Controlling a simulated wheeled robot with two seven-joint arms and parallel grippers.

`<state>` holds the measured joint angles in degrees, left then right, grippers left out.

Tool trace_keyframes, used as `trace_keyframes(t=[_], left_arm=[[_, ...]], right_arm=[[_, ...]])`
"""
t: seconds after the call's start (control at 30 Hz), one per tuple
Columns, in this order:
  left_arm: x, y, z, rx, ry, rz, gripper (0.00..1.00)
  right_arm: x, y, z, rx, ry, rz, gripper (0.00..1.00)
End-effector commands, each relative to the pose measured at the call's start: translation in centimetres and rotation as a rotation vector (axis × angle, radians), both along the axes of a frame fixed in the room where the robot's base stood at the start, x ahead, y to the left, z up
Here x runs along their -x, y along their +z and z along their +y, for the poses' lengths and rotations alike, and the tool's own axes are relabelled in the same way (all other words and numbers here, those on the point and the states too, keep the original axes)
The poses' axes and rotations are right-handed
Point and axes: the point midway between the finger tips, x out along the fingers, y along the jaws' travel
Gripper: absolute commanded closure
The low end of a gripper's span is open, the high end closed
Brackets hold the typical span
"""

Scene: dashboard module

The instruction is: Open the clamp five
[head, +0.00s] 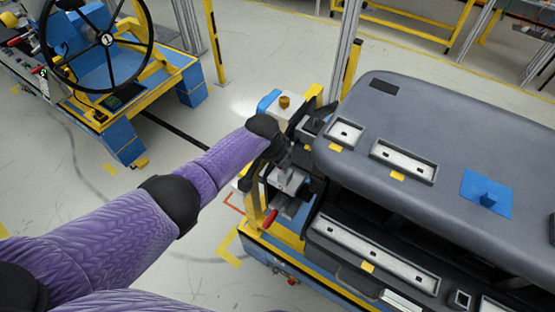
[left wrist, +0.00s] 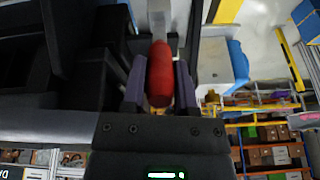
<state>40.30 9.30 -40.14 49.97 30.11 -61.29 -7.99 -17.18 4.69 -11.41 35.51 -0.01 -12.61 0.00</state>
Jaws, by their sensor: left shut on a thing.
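My left arm comes in from the left, and its gripper (head: 284,162) is at the fixture by the left end of the grey dashboard module (head: 440,130). In the left wrist view the two fingers are shut on a red clamp handle (left wrist: 160,72), one finger on each side. In the head view the gripped part is hidden by my gripper. A metal clamp body (head: 288,180) shows just below the gripper, and a red handle (head: 270,217) sticks out lower down. I cannot tell whether it is the held one. My right gripper is not in view.
A yellow and blue frame (head: 262,243) carries the module. A blue and yellow stand with a black steering wheel (head: 107,40) is at the upper left. The floor between the stands is mostly clear.

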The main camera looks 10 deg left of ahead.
Motion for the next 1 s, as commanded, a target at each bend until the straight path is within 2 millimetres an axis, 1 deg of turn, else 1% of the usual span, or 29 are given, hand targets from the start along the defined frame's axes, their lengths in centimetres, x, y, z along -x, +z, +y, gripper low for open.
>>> trace_keyframes(t=[0.17, 0.2, 0.27, 0.3, 0.33, 0.57, 0.63, 0.67, 0.8, 1.0], left_arm=[[-0.1, 0.1, 0.0, 0.001, 0.000, -0.003, 1.00], [-0.1, 0.1, 0.0, 0.001, 0.000, -0.003, 0.57], [-0.1, 0.1, 0.0, 0.001, 0.000, -0.003, 0.44], [-0.1, 0.1, 0.0, 0.001, 0.000, -0.003, 0.36], [-0.1, 0.1, 0.0, 0.001, 0.000, -0.003, 0.30], [0.0, 0.1, 0.0, 0.000, 0.000, -0.002, 0.29], [0.1, 0.6, 0.0, 0.001, 0.000, -0.002, 0.29], [0.2, 1.0, 0.1, 0.002, -0.001, -0.004, 0.29], [1.1, 3.9, 0.4, 0.001, -0.002, -0.004, 0.29], [2.4, 7.9, 0.9, 0.000, -0.002, -0.006, 0.29]], right_arm=[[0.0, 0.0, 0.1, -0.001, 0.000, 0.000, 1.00], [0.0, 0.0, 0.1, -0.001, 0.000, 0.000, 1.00], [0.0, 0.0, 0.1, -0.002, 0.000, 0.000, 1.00], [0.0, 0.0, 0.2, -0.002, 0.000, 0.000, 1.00], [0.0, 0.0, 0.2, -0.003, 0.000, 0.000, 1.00], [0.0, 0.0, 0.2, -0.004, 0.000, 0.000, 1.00], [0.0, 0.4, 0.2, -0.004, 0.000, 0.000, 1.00], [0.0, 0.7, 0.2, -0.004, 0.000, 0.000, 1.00], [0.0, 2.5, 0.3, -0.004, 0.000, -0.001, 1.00], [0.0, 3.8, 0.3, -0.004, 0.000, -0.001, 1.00]])
